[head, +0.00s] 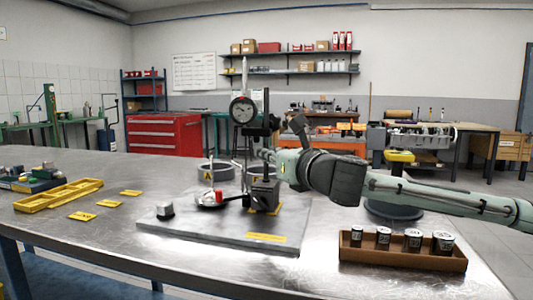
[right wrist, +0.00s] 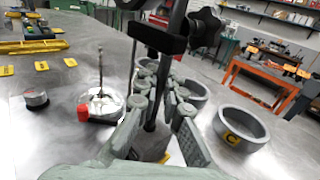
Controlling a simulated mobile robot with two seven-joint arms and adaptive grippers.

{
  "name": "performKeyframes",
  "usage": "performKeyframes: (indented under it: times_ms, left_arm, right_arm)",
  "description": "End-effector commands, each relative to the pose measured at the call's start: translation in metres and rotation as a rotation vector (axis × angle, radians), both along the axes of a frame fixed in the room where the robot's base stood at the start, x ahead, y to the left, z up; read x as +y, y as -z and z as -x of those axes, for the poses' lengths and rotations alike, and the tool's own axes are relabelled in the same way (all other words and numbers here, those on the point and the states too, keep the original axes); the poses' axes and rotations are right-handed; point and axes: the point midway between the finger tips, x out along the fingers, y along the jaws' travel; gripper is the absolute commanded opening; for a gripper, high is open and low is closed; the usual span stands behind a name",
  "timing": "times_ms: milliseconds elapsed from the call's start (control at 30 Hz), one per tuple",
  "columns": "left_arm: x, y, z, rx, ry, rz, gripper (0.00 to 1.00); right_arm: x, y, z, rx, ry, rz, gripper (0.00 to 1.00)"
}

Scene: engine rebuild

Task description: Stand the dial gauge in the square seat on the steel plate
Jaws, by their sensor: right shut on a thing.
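My right gripper (head: 268,155) comes in from the right and is shut on the post between dial and base. In the right wrist view the fingers (right wrist: 158,88) close around the dark post (right wrist: 152,112); the dial face is not visible there. The gauge stands upright over the right part of the steel plate (head: 195,236), by a yellow-marked patch (head: 280,210). The base hides the square seat; I cannot tell whether it touches the plate. My left gripper is not in view.
A small grey puck (head: 165,210) and a round dish with a red piece (head: 209,201) stand left of the base. Grey rings, one marked C (right wrist: 240,126), lie nearby. A brown box of cylinders (head: 402,254) is front right; a yellow tray (head: 60,195) is left.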

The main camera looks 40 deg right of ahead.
Motion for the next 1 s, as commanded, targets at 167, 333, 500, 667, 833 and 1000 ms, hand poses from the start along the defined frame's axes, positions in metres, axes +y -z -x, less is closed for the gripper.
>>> performKeyframes:
  times_ms: [167,333,500,667,833,1000]
  left_arm:
    - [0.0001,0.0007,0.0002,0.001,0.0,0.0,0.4]
    - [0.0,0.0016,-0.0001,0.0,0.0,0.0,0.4]
    - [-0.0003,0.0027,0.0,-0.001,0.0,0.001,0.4]
    - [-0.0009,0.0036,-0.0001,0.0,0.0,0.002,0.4]
    - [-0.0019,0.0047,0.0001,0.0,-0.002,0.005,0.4]
    - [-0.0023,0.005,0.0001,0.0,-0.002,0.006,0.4]
  right_arm:
    - [-0.0003,-0.0049,0.0004,-0.01,0.0,0.003,0.0]
    - [-0.0004,-0.0035,0.0004,-0.01,0.0,0.003,0.0]
    - [-0.0003,-0.0017,0.0004,-0.01,0.0,0.003,0.0]
    - [-0.0003,0.0,0.0003,-0.01,0.0,0.003,0.0]
    - [-0.0003,0.0018,0.0003,-0.01,0.0,0.003,0.0]
    - [-0.0003,0.0029,0.0003,-0.009,0.0,0.003,0.15]
